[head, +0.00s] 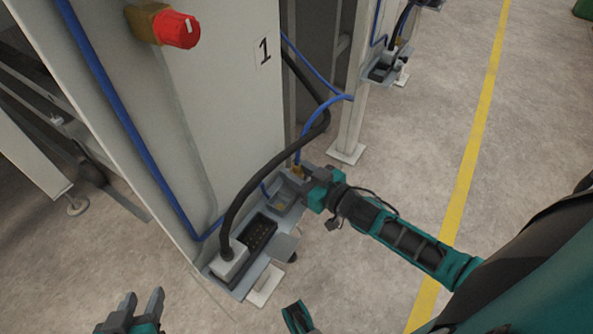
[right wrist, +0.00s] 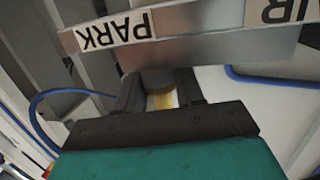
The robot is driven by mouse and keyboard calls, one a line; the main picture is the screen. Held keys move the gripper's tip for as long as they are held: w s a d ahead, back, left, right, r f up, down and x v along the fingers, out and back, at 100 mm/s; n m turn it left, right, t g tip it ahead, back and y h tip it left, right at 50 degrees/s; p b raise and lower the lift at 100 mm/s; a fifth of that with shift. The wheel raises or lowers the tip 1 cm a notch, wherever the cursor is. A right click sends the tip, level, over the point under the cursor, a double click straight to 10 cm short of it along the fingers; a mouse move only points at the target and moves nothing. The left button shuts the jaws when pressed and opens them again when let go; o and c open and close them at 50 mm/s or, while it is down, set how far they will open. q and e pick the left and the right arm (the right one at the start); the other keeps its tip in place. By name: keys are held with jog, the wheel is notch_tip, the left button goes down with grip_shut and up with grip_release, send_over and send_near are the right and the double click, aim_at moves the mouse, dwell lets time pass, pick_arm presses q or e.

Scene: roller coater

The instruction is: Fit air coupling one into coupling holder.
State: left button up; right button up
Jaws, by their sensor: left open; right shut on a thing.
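My right gripper (head: 308,186) is shut on the brass air coupling (head: 297,169), beside the machine's grey metal bracket. In the right wrist view the yellowish coupling (right wrist: 163,101) shows between the dark fingers (right wrist: 160,92). A dark round end sits above it, close to the underside of a metal plate (right wrist: 205,50) labelled PARK and AIR. I cannot tell whether they touch. The coupling holder is not clearly distinguishable; the bracket (head: 286,190) is partly hidden by my gripper. My left gripper (head: 141,305) is open and empty at the bottom left.
A black cable (head: 262,180) arches down to a grey plug (head: 229,262) beside a black multi-pin socket (head: 258,235). A blue hose (head: 310,125) loops above the coupling. The machine cabinet (head: 215,90) with a red knob (head: 177,29) stands left. Floor on the right is clear.

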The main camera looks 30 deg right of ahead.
jog(key=o, duration=1.1)
jog(key=shift+r, duration=0.25)
jog(key=p+v, duration=0.3)
jog(key=v, duration=0.9)
jog(key=s+a+g, duration=0.1)
jog(key=a, duration=0.3)
jog(key=a+r+g+h, duration=0.1)
jog(key=a+g, duration=0.1)
jog(key=a, duration=0.1)
jog(key=s+a+m+g+h, duration=0.1)
jog(key=a, duration=0.3)
jog(key=shift+s+a+r+g, duration=0.2)
jog(key=shift+s+a+g, duration=0.1)
jog(key=shift+r, duration=0.1)
